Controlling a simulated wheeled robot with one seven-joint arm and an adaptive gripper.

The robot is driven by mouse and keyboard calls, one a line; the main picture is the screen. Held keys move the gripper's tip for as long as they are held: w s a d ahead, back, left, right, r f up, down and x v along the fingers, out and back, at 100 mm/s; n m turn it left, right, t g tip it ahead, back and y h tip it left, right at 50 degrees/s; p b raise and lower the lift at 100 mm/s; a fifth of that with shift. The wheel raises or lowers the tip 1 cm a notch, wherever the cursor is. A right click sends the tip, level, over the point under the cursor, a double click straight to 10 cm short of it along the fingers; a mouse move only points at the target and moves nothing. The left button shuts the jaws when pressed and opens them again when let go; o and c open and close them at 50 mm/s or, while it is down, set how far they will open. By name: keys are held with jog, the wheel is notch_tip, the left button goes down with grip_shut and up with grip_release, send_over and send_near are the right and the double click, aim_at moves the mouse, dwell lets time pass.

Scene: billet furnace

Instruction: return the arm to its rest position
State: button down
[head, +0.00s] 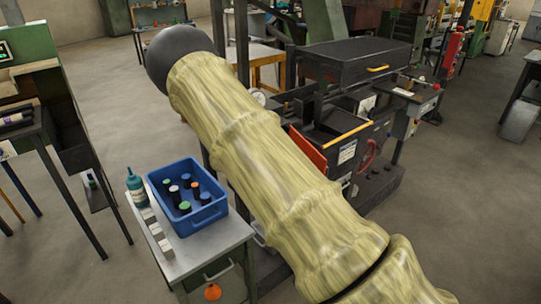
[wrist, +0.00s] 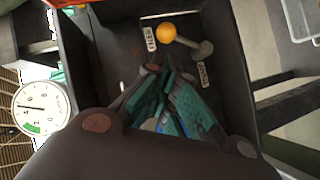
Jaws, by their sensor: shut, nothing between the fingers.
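My arm, in a pale yellow-green cover, crosses the head view from the lower right to a dark rounded joint at the upper left. My gripper does not show in the head view. In the wrist view my gripper (wrist: 165,78) reaches up from the bottom, its dark housing in front and teal and grey finger parts drawn together. It is shut with nothing visible between the fingertips. Beyond it is a dark panel with small white labels and a lever with an orange knob (wrist: 166,33). I cannot tell the exact gap between fingertips and lever.
A blue bin (head: 187,201) with several capped cylinders stands on a grey cart (head: 195,253), beside a teal bottle (head: 136,186) and small pale blocks. The furnace machine (head: 355,62) stands behind my arm. A round gauge (wrist: 40,108) is left in the wrist view. Open floor lies right.

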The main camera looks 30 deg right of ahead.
jog(key=v, duration=0.4)
jog(key=shift+a+f, duration=0.1)
